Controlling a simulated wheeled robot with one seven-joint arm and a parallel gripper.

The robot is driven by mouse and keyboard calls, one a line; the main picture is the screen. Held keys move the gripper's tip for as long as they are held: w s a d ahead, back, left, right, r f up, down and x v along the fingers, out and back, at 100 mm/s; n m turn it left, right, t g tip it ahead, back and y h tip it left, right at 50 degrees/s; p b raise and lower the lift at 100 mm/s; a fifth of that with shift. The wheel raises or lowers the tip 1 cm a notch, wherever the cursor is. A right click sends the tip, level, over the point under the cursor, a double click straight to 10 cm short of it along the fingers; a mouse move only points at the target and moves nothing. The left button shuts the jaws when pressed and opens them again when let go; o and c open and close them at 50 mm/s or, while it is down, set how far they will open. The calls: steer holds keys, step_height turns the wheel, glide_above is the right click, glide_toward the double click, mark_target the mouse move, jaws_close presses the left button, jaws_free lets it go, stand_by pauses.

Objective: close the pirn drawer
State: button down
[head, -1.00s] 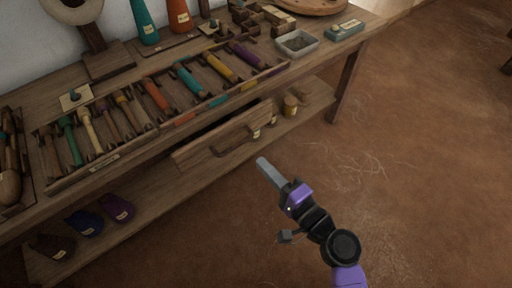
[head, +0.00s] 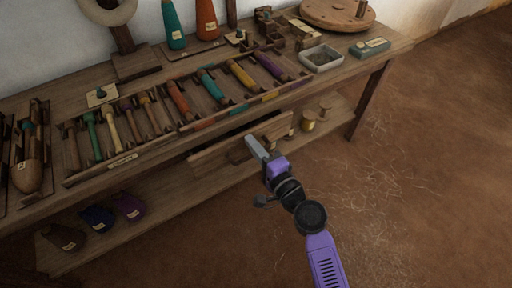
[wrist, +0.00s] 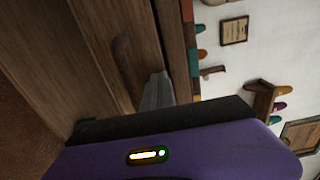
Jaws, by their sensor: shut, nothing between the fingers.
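The pirn drawer (head: 212,149) sits under the front edge of the loom-side table and is partly open; a dark gap shows above its wooden front. Its dark handle (head: 236,156) is partly hidden behind my gripper (head: 252,143). My gripper is shut and empty, with its grey fingers at the drawer front beside the handle. In the wrist view the drawer front (wrist: 92,35) fills the left, with the handle (wrist: 122,62) close to the fingertips (wrist: 157,88). I cannot tell whether the fingers touch the wood.
The tabletop holds a rack of coloured pirns (head: 125,128), a grey tray (head: 321,58) and a teal box (head: 370,47). The lower shelf (head: 165,208) carries coloured bundles and spools (head: 308,120). A table leg (head: 367,100) stands to the right; the floor in front is clear.

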steer(key=x, duration=0.2)
steer(key=shift+w+a+b, duration=0.15)
steer(key=shift+w+b, duration=0.05)
steer(key=shift+b, duration=0.15)
steer(key=shift+s, duration=0.1)
